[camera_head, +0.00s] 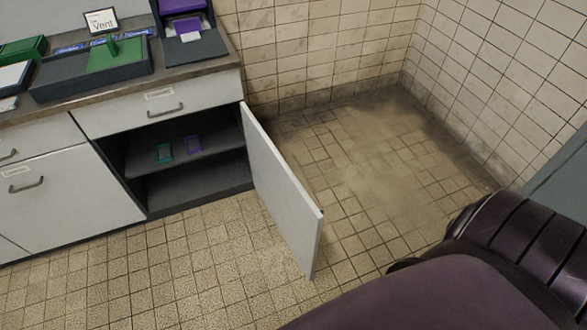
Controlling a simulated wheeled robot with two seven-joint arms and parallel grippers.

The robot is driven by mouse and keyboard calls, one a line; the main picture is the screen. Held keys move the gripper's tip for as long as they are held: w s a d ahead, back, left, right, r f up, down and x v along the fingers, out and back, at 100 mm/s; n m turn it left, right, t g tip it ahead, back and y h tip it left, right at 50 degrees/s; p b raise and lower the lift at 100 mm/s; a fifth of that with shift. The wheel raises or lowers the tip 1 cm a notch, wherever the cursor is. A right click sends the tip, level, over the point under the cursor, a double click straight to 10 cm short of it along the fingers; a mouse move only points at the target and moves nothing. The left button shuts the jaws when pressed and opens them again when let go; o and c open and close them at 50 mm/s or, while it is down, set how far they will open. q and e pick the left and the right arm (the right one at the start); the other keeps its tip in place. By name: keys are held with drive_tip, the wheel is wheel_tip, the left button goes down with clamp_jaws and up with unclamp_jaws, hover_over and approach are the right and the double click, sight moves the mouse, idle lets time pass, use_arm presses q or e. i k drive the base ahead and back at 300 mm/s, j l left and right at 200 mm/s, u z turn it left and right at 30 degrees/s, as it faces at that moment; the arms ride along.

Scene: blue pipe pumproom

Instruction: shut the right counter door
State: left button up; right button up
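The right counter door (282,190) is a pale grey panel, hinged at the right end of the counter. It stands wide open, swung out over the floor. A dark purple part of my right arm fills the lower right corner, apart from the door in the picture. Neither of my grippers is in view.
Above the opening is a closed drawer (160,107); a closed left door (65,200) is beside it. The counter top (190,77) holds a dark tray (92,75) and a purple-and-grey device (190,35). Tiled floor (170,275) before the cabinet is clear. Tiled walls (320,45) stand behind and right.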

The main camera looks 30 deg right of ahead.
sight(298, 220)
drive_tip(key=l+u, duration=0.1)
drive_tip(key=l, duration=0.4)
drive_tip(key=l+u, duration=0.15)
drive_tip(key=l, duration=0.4)
drive_tip(key=k+l+u, duration=0.1)
drive_tip(key=l, duration=0.4)
drive_tip(key=k+l+u, duration=0.15)
drive_tip(key=l, duration=0.35)
